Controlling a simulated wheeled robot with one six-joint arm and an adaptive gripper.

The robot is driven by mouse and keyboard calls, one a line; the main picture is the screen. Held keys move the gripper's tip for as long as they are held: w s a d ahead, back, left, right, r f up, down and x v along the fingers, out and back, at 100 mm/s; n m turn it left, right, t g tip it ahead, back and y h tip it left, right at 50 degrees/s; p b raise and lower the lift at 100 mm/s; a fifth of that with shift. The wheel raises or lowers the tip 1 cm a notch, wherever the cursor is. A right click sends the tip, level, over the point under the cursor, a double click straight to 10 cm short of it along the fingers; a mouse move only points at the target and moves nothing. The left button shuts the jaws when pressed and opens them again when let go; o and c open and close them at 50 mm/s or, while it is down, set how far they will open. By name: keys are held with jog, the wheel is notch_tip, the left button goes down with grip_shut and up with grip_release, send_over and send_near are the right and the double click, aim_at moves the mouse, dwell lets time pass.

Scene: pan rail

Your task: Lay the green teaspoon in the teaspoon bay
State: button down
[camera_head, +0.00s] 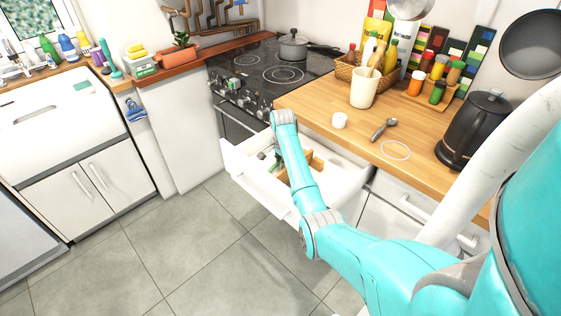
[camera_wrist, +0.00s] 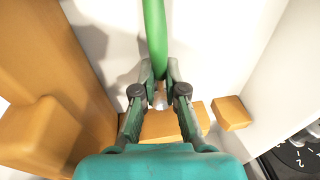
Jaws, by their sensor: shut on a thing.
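The green teaspoon (camera_wrist: 155,35) shows in the wrist view as a green handle running up from the fingertips to the top edge. My gripper (camera_wrist: 160,82) is shut on it. The spoon's far end is out of frame or hidden. In the head view my gripper (camera_head: 268,155) is low inside the open white drawer (camera_head: 252,184), mostly hidden behind my arm. Wooden dividers (camera_wrist: 60,65) split the drawer into bays, and the spoon is over a white floor area between them. I cannot tell which bay is the teaspoon bay, or whether the spoon touches the floor.
A short wooden block (camera_wrist: 230,113) and the white drawer wall (camera_wrist: 270,85) are at the right in the wrist view. The stove (camera_head: 255,75) adjoins the drawer.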

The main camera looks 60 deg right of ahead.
jog(key=c, duration=1.2)
grip_release()
jog(key=shift+o, duration=0.2)
jog(key=shift+r, duration=2.95)
